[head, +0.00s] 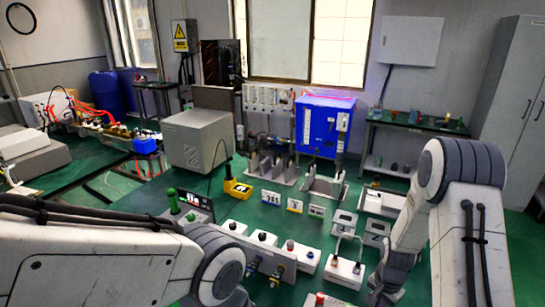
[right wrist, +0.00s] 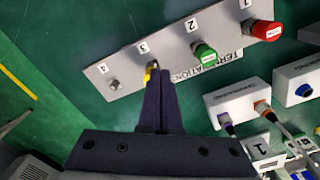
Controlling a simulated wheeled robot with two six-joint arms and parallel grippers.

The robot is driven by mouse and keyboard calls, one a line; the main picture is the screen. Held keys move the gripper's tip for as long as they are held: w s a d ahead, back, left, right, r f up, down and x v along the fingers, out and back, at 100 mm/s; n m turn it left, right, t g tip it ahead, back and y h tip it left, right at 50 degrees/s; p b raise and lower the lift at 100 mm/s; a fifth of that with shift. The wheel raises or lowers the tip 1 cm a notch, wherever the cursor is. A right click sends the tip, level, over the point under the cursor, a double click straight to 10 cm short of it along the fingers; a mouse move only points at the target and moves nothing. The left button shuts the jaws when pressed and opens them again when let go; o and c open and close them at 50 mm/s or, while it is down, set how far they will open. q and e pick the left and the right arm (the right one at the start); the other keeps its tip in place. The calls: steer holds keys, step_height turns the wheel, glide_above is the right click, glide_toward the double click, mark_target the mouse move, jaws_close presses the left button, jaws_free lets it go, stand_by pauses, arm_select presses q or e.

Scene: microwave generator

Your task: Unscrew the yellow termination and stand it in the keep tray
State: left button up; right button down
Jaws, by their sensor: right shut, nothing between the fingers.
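In the right wrist view, a grey panel (right wrist: 175,50) marked TERMINATIONS has numbered posts. A yellow termination (right wrist: 149,74) is at number 3, mostly hidden behind my fingertips. My right gripper (right wrist: 160,72) is shut and empty, its tips over or beside the yellow termination; contact cannot be told. A green termination (right wrist: 203,54) is at 2, a red one (right wrist: 268,30) at 1, and a bare metal post (right wrist: 113,85) at 4. In the head view the left arm shows at lower left, but its gripper is not visible. I cannot identify the keep tray with certainty.
A white box (right wrist: 240,105) with purple and orange connectors sits beside the panel. In the head view, white units (head: 255,245) with black knobs stand in the middle. A blue cabinet (head: 318,125) and a grey box (head: 195,138) stand behind. Green surface lies clear left of the panel.

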steer(key=shift+f+b, duration=2.3)
steer(key=shift+f, duration=0.9)
steer(key=shift+d+r, duration=0.1)
steer(key=shift+d, duration=0.15)
steer(key=shift+s+d, duration=0.15)
steer(key=shift+s, duration=0.1)
steer(key=shift+s+d+p, duration=0.15)
steer(key=shift+s+p, duration=0.05)
steer(key=shift+p, duration=0.2)
steer(key=shift+s+d, duration=0.15)
steer(key=shift+d, duration=0.1)
steer(key=shift+s, duration=0.1)
